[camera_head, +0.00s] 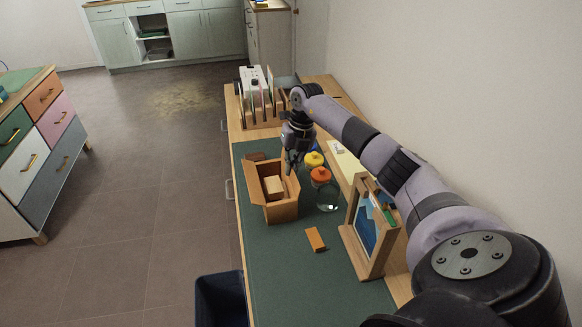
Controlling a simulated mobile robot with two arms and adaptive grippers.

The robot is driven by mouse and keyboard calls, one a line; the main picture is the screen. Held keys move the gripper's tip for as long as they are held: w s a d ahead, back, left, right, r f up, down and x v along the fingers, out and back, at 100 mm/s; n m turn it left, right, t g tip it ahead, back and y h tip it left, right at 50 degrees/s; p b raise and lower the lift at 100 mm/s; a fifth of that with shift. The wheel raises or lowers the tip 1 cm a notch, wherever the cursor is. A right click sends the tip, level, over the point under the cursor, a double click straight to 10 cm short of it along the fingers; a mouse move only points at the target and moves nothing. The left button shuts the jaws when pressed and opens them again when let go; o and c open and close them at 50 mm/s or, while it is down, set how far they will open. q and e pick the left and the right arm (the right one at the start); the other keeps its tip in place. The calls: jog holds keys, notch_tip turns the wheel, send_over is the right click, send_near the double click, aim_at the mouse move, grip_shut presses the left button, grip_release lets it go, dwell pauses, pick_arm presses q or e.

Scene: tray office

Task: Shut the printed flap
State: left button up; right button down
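An open cardboard box (282,211) stands on the green desk mat, with a pale block (273,185) inside. A flap (254,183) stands out along its left side, and another (292,186) shows at its right. I cannot make out print on either, so I cannot tell which is the printed flap. My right gripper (292,164) points down just above the box's far right corner. Its fingers are small and dark; I cannot tell whether they are open or touch the box. My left gripper is out of view.
Jars with yellow (314,159) and orange (320,175) lids stand close right of the box. An orange block (315,239) lies in front, beside a picture frame (387,256). A wooden rack (262,117) stands behind. The near mat (285,285) is clear.

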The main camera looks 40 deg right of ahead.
jog(key=shift+w+a+r+g+h+p, duration=0.2)
jog(key=shift+a+g+h+p, duration=0.1)
jog(key=shift+h+p, duration=0.45)
jog(key=shift+w+a+f+g+h, duration=0.1)
jog(key=shift+a+g+h, duration=0.25)
jog(key=shift+h, duration=0.45)
jog(key=shift+w+a+f+g+h, duration=0.15)
jog(key=shift+g+h, duration=0.3)
jog(key=shift+h, duration=0.3)
jog(key=shift+w+a+f+g+h, duration=0.15)
jog(key=shift+g+h, duration=0.25)
jog(key=shift+h, duration=0.4)
jog(key=shift+s+a, duration=0.1)
jog(key=c, duration=2.3)
grip_release()
jog(key=o, duration=0.4)
